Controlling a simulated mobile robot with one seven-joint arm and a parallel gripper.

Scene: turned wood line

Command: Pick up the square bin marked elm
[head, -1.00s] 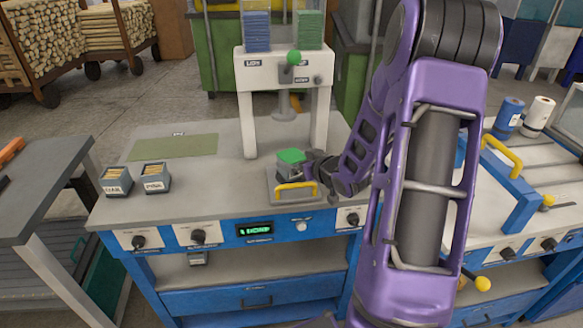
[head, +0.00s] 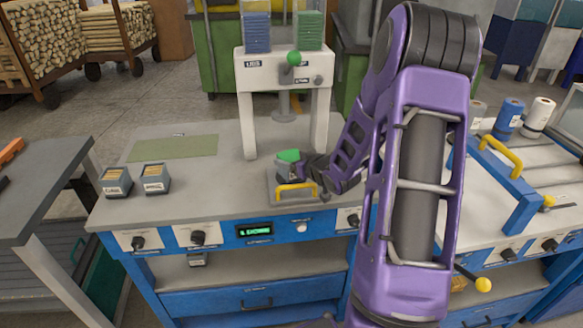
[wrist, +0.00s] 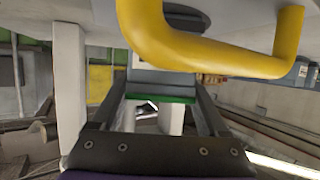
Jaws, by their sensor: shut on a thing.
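A small grey square bin with a green top (head: 288,155) is at the press station, behind the yellow handle (head: 296,188). My gripper (head: 303,170) reaches it from the right and is shut on it. In the wrist view the green edge (wrist: 160,98) and grey body show between my two fingers. No label on this bin can be read. Two more small square bins stand at the left of the bench, the left bin (head: 116,182) and the right bin (head: 155,178). Both carry white labels too small to read with certainty.
A white press frame (head: 250,100) with a green knob (head: 294,58) stands behind the bin. The yellow handle (wrist: 215,60) passes close in front of my wrist camera. A green mat (head: 173,148) lies at the back left. The bench top between is clear.

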